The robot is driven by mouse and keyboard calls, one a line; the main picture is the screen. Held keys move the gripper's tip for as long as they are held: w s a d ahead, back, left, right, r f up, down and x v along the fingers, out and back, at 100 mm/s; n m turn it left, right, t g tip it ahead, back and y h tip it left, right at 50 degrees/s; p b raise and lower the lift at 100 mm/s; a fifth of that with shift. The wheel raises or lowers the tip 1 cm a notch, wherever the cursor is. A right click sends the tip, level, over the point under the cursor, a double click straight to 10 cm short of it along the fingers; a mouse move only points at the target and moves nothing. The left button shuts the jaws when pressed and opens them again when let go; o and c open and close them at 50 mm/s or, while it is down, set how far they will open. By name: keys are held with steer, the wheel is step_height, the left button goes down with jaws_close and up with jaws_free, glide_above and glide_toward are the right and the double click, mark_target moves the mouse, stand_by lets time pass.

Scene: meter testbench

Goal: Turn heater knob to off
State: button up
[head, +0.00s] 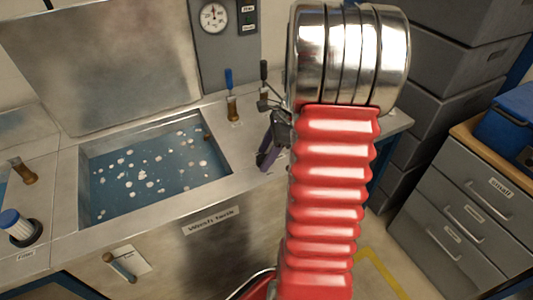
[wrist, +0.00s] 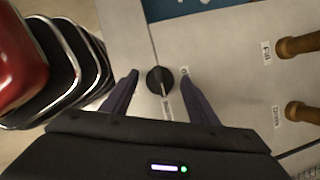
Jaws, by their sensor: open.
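The heater knob (wrist: 160,80) is a small round black knob on the pale metal worktop in the wrist view. Part of a label shows to its right, and a pale strip lies below it. My gripper (wrist: 160,77) is open, with one purple finger on the left of the knob and one on the right. I cannot tell whether either finger touches it. In the head view my gripper (head: 270,150) is beside the wash tank's right end, partly behind my red arm. The knob cannot be made out there.
The wash tank (head: 221,178) holds blue liquid with white floating bits. In the wrist view, brass handles labelled Fill (wrist: 297,45) and Drain (wrist: 301,113) stand at the right. A gauge (head: 213,18) is on the back panel. Grey drawers (head: 465,205) stand at the right.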

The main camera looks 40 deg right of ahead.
steer(key=shift+c, duration=0.2)
steer(key=c, duration=0.9)
steer(key=shift+d, duration=0.2)
steer(key=shift+c, duration=0.5)
steer(key=shift+a, duration=0.15)
